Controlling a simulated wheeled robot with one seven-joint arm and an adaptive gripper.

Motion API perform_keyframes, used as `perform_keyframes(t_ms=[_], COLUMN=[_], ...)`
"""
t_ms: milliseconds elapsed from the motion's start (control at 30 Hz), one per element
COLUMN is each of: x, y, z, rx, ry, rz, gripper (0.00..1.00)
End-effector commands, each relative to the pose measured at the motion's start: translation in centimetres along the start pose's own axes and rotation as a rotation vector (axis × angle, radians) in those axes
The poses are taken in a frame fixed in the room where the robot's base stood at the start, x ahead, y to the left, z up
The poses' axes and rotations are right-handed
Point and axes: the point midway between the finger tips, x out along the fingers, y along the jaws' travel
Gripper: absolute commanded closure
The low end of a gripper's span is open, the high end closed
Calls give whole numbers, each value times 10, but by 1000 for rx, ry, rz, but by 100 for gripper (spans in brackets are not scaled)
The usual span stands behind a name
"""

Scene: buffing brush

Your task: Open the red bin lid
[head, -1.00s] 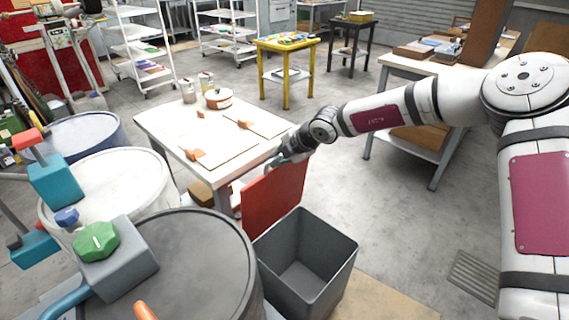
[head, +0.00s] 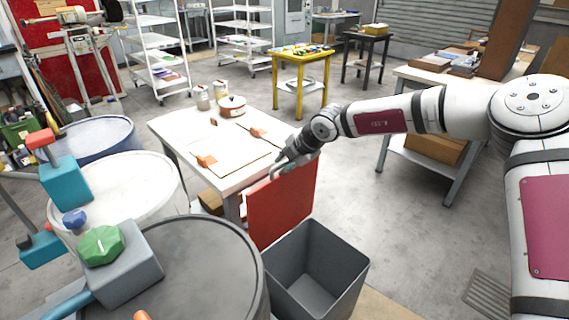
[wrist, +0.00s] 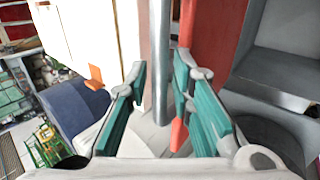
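The grey bin (head: 318,272) stands open in front of my arm, and its inside looks empty. Its red lid (head: 283,205) stands upright along the bin's far side, by the white table. It also shows in the wrist view (wrist: 215,32). My gripper (head: 280,174) is at the lid's top edge, near its left part. In the wrist view my gripper (wrist: 160,90) has its teal-padded fingers spread apart, with nothing gripped between them. The right finger overlaps the red lid; I cannot tell whether they touch.
A white table (head: 225,140) with boards and a small pot is just behind the lid. A large dark drum (head: 205,265) stands close left of the bin, with a white drum (head: 120,185) beyond. Grey floor (head: 350,215) to the right is clear.

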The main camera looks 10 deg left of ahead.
Motion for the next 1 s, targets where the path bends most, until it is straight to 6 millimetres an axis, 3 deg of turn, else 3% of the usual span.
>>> perform_keyframes(t_ms=[300,467,1000], x=[0,-10,-107], y=[-1,-1,0], z=[0,0,1], rx=[2,3,3], ry=[1,1,-2], rz=[-2,-1,2], gripper=[68,68,68])
